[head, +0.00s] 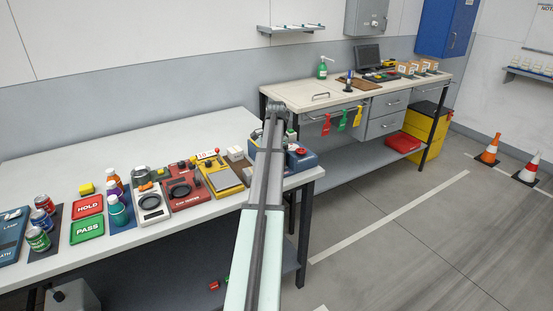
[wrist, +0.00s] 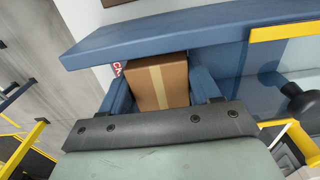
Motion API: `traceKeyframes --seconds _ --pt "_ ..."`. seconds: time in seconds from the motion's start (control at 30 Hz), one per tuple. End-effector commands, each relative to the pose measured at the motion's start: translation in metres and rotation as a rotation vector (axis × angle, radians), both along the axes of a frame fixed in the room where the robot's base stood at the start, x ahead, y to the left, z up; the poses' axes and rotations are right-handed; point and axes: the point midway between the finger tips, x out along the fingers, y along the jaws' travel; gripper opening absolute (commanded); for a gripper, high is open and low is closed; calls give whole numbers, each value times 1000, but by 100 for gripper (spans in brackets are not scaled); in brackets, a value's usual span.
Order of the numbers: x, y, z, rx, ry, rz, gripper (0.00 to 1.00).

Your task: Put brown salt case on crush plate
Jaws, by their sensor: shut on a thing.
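The brown salt case (wrist: 158,84), a brown box with a tan tape strip, is in my gripper (wrist: 160,92) in the wrist view. The blue fingers stand on both sides of it. A blue press (wrist: 180,32) lies just past the case, its beam crossing the view. A white surface with partly hidden red lettering (wrist: 117,69) shows left of the case, perhaps the crush plate's label. In the head view the blue press (head: 302,159) with a red button stands at the bench's right end. My arm hides the gripper, the case and part of the press there. Whether the case touches the plate cannot be told.
Left of the press on the white bench (head: 120,150) are a yellow-framed device (head: 219,178), a red device (head: 187,187), a white scale (head: 150,203), HOLD (head: 87,206) and PASS (head: 87,230) pads, bottles and cans. A second bench (head: 300,93) stands behind.

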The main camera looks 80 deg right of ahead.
Motion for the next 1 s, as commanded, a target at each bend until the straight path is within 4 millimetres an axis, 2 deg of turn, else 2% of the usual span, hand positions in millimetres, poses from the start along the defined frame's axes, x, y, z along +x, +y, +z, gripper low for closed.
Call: traceKeyframes --seconds 0.13,0.17,0.4,0.77,1.0 --pt "0 0 -3 0 0 0 28" --pt "0 0 -3 0 0 0 65" --pt "0 0 -2 0 0 0 87" --pt "0 0 4 -1 -1 0 87" --pt "0 -1 41 -2 -1 0 87"
